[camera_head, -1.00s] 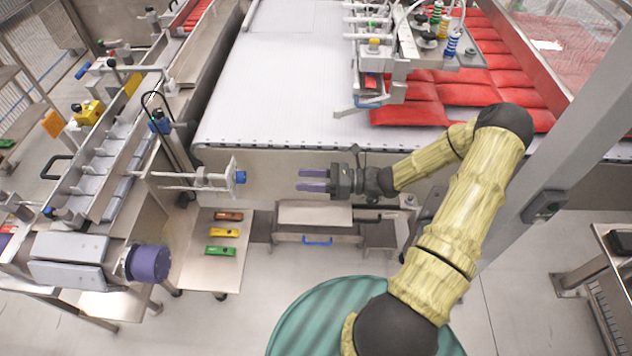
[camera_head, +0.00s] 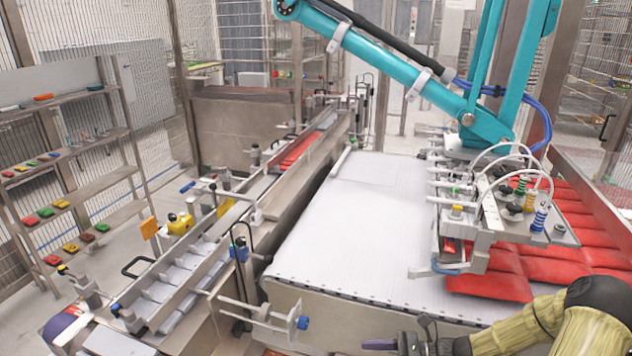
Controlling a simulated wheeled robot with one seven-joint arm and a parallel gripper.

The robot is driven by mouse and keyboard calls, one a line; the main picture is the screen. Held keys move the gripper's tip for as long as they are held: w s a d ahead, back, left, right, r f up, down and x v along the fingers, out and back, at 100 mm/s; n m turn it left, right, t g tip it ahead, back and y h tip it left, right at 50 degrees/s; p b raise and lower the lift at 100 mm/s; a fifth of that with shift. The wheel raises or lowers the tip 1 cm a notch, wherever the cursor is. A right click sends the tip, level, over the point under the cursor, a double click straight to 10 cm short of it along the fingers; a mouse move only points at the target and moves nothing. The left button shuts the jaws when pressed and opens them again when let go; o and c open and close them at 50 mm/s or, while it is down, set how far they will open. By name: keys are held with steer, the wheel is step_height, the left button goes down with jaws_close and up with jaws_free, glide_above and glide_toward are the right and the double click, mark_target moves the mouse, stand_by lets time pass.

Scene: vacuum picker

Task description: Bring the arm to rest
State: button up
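My arm (camera_head: 530,328), in a yellowish ribbed cover with dark joints, shows at the bottom right corner of the head view. My gripper (camera_head: 380,345) is at the bottom edge, in front of the near end of the white conveyor (camera_head: 345,225). It points left. Only part of a purple finger and the dark gripper body show; the rest is cut off by the frame's edge. I cannot tell whether the fingers are apart, and I see nothing held.
A teal picker arm (camera_head: 400,75) carries a suction head (camera_head: 490,205) over red packs (camera_head: 530,262) on the right. A metal infeed channel (camera_head: 190,265) runs along the left. A bracket with a blue knob (camera_head: 302,322) stands left of my gripper. Shelves (camera_head: 75,170) stand far left.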

steer(key=s+a+n+g+h, duration=0.2)
steer(key=s+n+g+h, duration=0.3)
steer(key=n, duration=0.2)
steer(key=s+d+r+n+t+h, duration=0.1)
steer(key=s+r+n+t+h, duration=0.1)
steer(key=r+n+h, duration=0.3)
steer(key=s+d+r+n+t+h, duration=0.1)
steer(key=r+n+h, duration=0.4)
steer(key=n, duration=0.6)
steer(key=shift+s+d+r+t+h, duration=0.4)
steer(key=shift+s+r+t, duration=0.4)
steer(key=shift+s, duration=0.2)
